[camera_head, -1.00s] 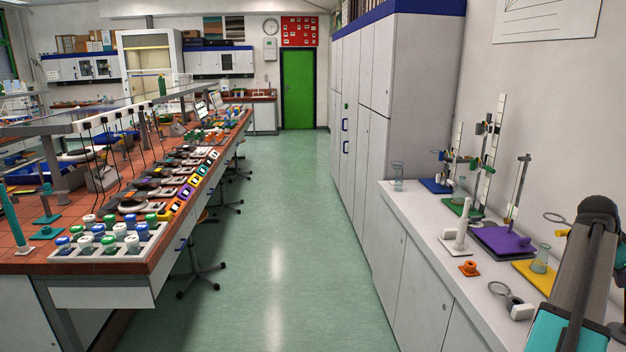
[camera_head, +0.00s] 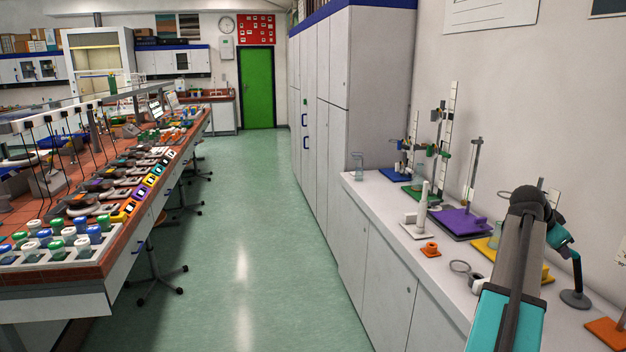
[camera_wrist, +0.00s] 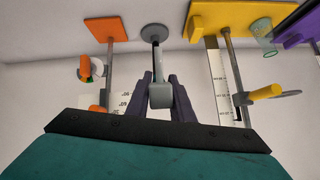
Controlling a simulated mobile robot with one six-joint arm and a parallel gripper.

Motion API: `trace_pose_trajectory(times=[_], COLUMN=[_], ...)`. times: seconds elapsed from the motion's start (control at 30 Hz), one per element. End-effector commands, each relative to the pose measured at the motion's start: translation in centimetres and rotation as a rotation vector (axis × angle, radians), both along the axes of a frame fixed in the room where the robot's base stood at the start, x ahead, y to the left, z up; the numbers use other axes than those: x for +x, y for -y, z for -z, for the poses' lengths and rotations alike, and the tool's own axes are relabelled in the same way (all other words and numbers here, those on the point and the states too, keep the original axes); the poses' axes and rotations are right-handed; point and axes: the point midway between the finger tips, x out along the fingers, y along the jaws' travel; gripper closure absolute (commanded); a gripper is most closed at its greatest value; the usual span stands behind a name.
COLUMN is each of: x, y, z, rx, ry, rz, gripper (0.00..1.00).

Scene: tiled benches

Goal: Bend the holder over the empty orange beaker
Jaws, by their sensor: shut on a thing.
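A grey holder (camera_wrist: 154,33) with a round foot and a thin stem shows in the wrist view. My gripper (camera_wrist: 163,80) is shut on the grey upper part of this holder, between its two dark fingers. In the head view the holder's round foot (camera_head: 575,299) appears to rest on the white bench, below my teal wrist. An orange base plate (camera_wrist: 105,27) with a rod stands left of the holder in the wrist view. A small whitish vessel with orange and green parts (camera_wrist: 86,69) is beside that rod; I cannot tell whether it is the empty orange beaker.
An orange plate (camera_head: 606,333) lies at the right. The green aisle floor (camera_head: 235,240) is clear.

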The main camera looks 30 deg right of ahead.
Motion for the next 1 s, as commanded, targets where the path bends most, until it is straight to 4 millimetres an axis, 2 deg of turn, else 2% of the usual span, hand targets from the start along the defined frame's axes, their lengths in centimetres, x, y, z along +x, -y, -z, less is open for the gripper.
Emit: trace_pose_trajectory(times=[0.37, 1.0], x=[0.3, 0.4], y=[0.0, -0.7], z=[0.0, 1.4], rx=[-0.004, -0.099], ry=[0.004, -0.021], rz=[-0.004, -0.003], gripper=[1.0, 1.0])
